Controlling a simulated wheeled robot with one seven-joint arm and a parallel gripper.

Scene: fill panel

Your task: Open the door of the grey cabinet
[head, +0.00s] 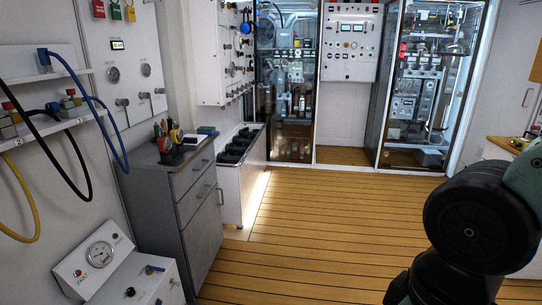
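The grey cabinet (155,205) stands on the floor left of the middle in the head view. Its front faces right and is seen at a steep angle. A drawer front with a handle is at the top. Below it is the door (203,240), with a small upright handle (220,197) near its far edge. The door looks shut. My dark arm links fill the lower right, well apart from the cabinet. My gripper is out of the picture.
Tools in a holder (168,142) stand on the cabinet top. A white panel with a gauge (100,253) is in front of the cabinet at lower left. A low white unit (240,175) stands just beyond it. The wooden floor (310,225) to the right is clear.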

